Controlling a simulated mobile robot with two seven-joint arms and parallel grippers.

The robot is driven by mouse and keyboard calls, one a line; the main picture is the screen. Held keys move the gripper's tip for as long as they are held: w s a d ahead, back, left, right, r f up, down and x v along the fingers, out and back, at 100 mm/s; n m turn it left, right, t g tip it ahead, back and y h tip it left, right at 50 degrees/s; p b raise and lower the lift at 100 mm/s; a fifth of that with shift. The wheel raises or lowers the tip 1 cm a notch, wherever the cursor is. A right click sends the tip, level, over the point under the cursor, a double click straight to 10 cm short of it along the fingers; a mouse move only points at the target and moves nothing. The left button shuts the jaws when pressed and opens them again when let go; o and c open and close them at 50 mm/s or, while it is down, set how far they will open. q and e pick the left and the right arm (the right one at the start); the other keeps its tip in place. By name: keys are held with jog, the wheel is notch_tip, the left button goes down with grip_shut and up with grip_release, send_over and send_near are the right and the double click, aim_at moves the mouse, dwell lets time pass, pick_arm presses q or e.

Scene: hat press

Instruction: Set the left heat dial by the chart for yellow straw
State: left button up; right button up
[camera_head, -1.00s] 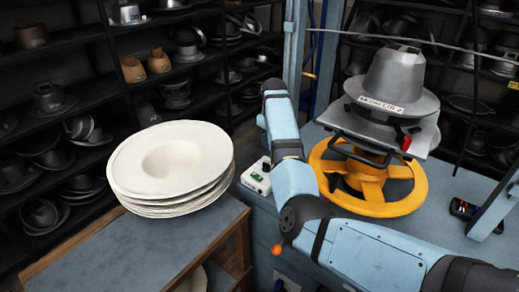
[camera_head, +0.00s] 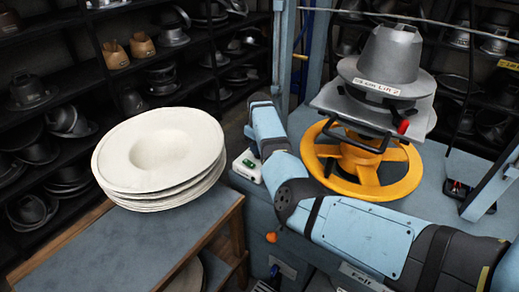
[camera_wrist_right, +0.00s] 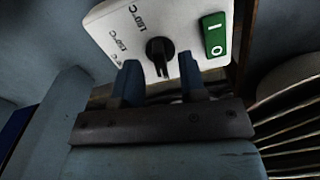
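A white control box with a green switch (camera_head: 248,165) sits at the left end of the press bench in the head view, partly behind my right arm. In the right wrist view the box (camera_wrist_right: 185,22) shows its black dial (camera_wrist_right: 160,52), temperature marks including 150°C and 180°C, and the green switch (camera_wrist_right: 214,34). My right gripper (camera_wrist_right: 161,72) is open, its two fingertips apart on either side of the dial and close to it; contact cannot be told. The dial's exact setting is hard to read. No chart is legible. My left gripper is out of view.
A stack of pale hats (camera_head: 160,155) stands on a cabinet (camera_head: 185,240) at left. The grey hat press (camera_head: 390,55) with its yellow wheel (camera_head: 375,185) stands right of the box. A dark device with a red light (camera_head: 456,188) lies at right.

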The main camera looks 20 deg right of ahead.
jog(key=shift+f, duration=0.7)
grip_shut()
